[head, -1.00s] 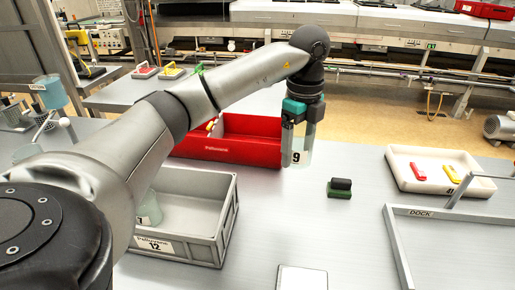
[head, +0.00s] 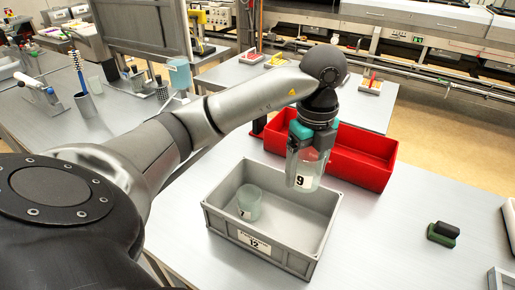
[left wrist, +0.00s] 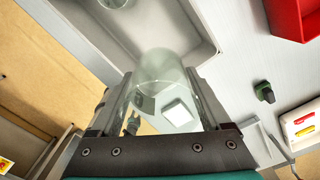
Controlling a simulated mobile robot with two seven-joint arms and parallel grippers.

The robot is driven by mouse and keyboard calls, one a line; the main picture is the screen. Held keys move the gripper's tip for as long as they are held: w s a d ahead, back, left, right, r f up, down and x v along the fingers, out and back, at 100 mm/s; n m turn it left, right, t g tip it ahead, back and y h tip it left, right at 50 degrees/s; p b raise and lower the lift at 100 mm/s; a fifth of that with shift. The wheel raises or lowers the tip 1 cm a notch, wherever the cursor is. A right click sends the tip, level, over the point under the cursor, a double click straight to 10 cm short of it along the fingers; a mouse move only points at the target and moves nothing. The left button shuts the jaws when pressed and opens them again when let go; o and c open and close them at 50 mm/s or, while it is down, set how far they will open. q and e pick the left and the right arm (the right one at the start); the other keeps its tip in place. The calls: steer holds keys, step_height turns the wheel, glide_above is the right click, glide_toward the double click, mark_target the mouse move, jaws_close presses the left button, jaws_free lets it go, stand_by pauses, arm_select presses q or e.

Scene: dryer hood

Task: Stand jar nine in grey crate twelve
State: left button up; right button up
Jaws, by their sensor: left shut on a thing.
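Jar nine (head: 308,172) is a clear, pale jar with a "9" label. My left gripper (head: 304,177) is shut on it and holds it upright. In the head view it overlaps the back right part of grey crate twelve (head: 284,257), an open crate labelled "12" on its front; its exact height above the crate is hard to tell. In the left wrist view the jar (left wrist: 162,90) is between the fingers, and the crate (left wrist: 208,52) is beyond it at the top. My right gripper is not in view.
Another pale jar (head: 249,203) stands in the left part of the grey crate. A red crate (head: 362,158) is close behind the held jar. A green and black block (head: 442,233) lies on the table to the right. The crate's middle is clear.

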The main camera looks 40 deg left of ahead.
arm_select(q)
step_height(320, 180, down, 6)
steer(key=b, duration=0.2)
glide_above(295, 234)
step_height(295, 234, down, 9)
steer(key=shift+r, duration=0.1)
step_height(295, 234, down, 5)
steer(key=shift+f+b, duration=0.15)
steer(key=shift+b, duration=0.2)
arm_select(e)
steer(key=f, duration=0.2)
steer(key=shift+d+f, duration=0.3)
arm_select(q)
steer(key=shift+f, duration=0.1)
steer(key=o, duration=1.2)
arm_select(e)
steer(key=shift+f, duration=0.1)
